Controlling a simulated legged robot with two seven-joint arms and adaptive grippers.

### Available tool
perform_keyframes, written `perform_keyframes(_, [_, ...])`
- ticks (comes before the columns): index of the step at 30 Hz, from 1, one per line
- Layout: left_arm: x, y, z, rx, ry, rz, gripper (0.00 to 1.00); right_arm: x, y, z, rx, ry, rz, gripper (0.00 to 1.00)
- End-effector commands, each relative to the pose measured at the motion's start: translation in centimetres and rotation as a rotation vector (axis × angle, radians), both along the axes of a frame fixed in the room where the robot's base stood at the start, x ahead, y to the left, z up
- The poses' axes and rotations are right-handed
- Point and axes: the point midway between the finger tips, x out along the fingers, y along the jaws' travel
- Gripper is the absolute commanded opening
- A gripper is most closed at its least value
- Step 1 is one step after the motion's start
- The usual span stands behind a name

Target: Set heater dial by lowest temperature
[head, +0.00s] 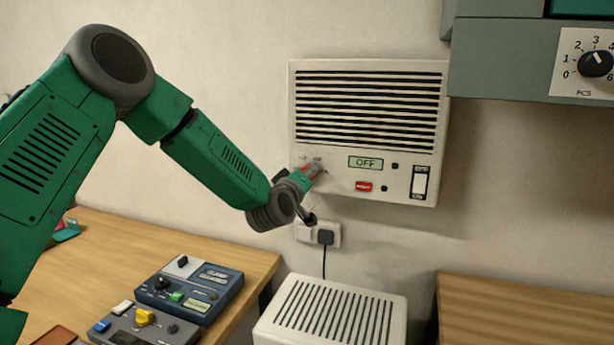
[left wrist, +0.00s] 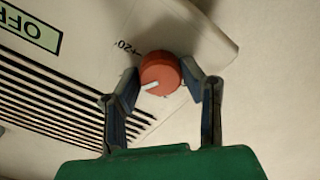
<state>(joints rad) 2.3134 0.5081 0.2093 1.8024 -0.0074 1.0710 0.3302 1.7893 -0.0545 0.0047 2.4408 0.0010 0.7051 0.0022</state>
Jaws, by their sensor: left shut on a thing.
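The white wall heater (head: 370,193) hangs in the middle of the head view, with a black-slotted grille above its controls. Its small display (head: 366,162) reads OFF. My left gripper (head: 311,171) is at the lower left of the front panel. In the left wrist view its two fingers (left wrist: 161,72) are shut on the round red dial (left wrist: 160,75), one on each side. The dial has a white pointer mark, and a "+20" marking shows beside it. In the head view the fingers largely hide the dial. My right gripper is not in view.
A red button (head: 364,187) and a rocker switch (head: 420,184) sit right of the dial. A socket with a black plug (head: 325,237) is below. Control boxes (head: 195,285) stand on the wooden desk. A numbered black knob (head: 596,64) is at upper right.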

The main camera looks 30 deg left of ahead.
Motion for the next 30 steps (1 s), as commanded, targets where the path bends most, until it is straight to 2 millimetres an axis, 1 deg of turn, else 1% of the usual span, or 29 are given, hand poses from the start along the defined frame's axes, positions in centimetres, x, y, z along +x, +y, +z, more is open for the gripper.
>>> perform_keyframes(1, [-0.2,-0.2,-1.0,-0.003,0.023,-0.006,0.07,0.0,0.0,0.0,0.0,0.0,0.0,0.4])
perform_keyframes(7, [-0.2,-0.1,-1.0,-0.003,0.023,-0.006,0.07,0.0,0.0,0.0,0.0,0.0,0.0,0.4])
perform_keyframes(8, [-0.2,-0.1,-1.1,-0.003,0.023,-0.006,0.39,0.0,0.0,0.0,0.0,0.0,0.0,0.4])
perform_keyframes(9, [-0.2,-0.1,-1.0,-0.003,0.022,-0.005,0.53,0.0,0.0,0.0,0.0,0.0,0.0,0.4])
perform_keyframes(10, [-0.2,-0.1,-1.0,-0.003,0.021,-0.005,0.56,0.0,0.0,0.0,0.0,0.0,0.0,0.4])
perform_keyframes(18, [-0.3,0.0,-0.4,-0.003,0.01,-0.003,0.56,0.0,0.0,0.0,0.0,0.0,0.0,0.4])
perform_keyframes(22, [-0.9,-0.1,-0.3,-0.004,0.007,-0.002,0.56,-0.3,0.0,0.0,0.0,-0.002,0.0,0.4])
perform_keyframes(26, [-2.7,-0.6,-0.4,-0.005,0.009,-0.003,0.56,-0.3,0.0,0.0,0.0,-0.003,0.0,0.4])
perform_keyframes(30, [-5.7,-1.3,-0.5,-0.006,0.012,-0.005,0.56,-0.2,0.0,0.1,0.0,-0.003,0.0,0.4])
